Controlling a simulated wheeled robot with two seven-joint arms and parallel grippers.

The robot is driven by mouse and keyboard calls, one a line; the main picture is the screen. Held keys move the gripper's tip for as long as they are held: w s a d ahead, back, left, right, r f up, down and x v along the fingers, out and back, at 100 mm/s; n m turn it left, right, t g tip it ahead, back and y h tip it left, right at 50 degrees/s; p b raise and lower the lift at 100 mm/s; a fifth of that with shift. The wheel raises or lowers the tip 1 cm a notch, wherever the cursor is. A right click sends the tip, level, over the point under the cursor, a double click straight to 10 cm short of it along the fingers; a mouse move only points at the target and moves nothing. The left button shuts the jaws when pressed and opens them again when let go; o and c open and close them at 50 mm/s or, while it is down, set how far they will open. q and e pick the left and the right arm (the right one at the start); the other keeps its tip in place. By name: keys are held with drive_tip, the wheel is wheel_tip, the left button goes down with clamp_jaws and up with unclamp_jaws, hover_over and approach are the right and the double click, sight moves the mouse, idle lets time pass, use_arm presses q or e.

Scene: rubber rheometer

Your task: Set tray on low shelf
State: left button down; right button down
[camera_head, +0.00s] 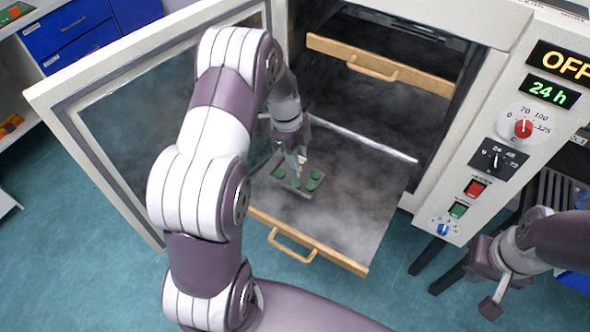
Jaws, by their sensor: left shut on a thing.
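A small grey tray (304,192) carries several green round pieces and is over the pulled-out low shelf (358,215) of the open oven. My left gripper (300,165) reaches down from above and is shut on the tray's edge or handle; my arm hides part of the grip. I cannot tell whether the tray touches the shelf. My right gripper (493,306) is at the lower right, outside the oven, away from the tray; its fingers are too unclear to tell open from shut.
The oven door (95,110) stands open on the left. An upper shelf with a wooden front (378,66) is above the low shelf. The low shelf's wooden front (335,256) has a handle. The control panel (500,140) reads OFF and 24 h. Bare shelf surface lies right of the tray.

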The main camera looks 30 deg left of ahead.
sight(284, 177)
use_arm(q)
drive_tip(key=shift+s+a+f, duration=1.05)
drive_tip(key=shift+f, duration=0.1)
drive_tip(key=f, duration=0.3)
drive_tip(key=shift+s+a+f, duration=0.1)
drive_tip(key=shift+s+f, duration=0.2)
drive_tip(key=shift+s, duration=0.05)
drive_tip(key=shift+w+f, duration=0.1)
drive_tip(key=shift+f, duration=0.3)
drive_tip(key=c, duration=0.9)
unclamp_jaws()
drive_tip(key=shift+f, duration=0.1)
